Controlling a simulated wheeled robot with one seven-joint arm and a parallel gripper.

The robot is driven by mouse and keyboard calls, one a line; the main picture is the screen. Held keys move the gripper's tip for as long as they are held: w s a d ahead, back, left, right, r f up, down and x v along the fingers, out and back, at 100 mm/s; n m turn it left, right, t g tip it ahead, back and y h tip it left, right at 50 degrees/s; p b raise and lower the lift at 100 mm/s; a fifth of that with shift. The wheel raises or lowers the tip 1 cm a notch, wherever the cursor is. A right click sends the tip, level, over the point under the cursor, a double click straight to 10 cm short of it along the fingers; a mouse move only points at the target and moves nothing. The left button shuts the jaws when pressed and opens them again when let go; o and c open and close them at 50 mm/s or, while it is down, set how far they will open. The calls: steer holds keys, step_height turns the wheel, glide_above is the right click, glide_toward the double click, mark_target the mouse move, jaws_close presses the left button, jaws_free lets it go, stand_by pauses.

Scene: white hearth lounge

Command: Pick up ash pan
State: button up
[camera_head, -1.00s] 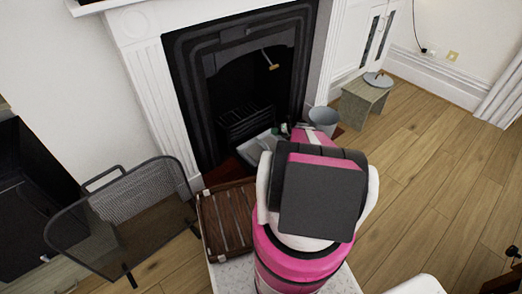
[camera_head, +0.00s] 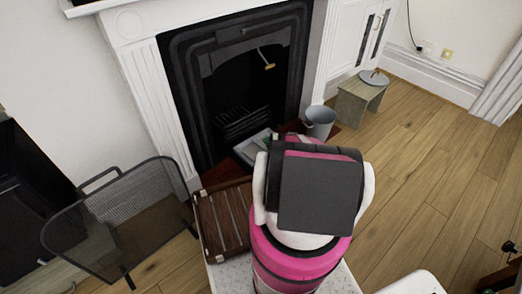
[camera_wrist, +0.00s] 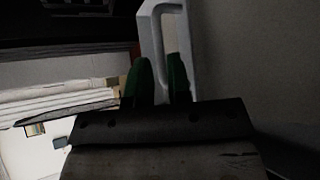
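The ash pan (camera_head: 250,147) is a shallow grey tray in front of the grate, low on the hearth. Its right part is hidden behind my arm in the head view. In the wrist view its pale grey looped handle (camera_wrist: 150,40) reaches down between the green fingertips of my gripper (camera_wrist: 160,82). The fingers are close together on either side of the handle bar and look shut on it. In the head view my gripper is mostly hidden by my arm, at the pan's right side. I cannot tell whether the pan is off the hearth.
A grey bucket (camera_head: 320,121) stands just right of my arm. A small wooden stool (camera_head: 353,101) is beyond it. A slatted wooden crate (camera_head: 222,220) and a mesh fire screen (camera_head: 125,215) are at the left. The black fireplace (camera_head: 185,85) rises behind. Floor is free at the right.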

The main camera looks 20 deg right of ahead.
steer(key=x, duration=0.4)
steer(key=shift+w+a+f, duration=0.1)
steer(key=shift+a+f, duration=0.05)
jaws_close()
stand_by(1.2)
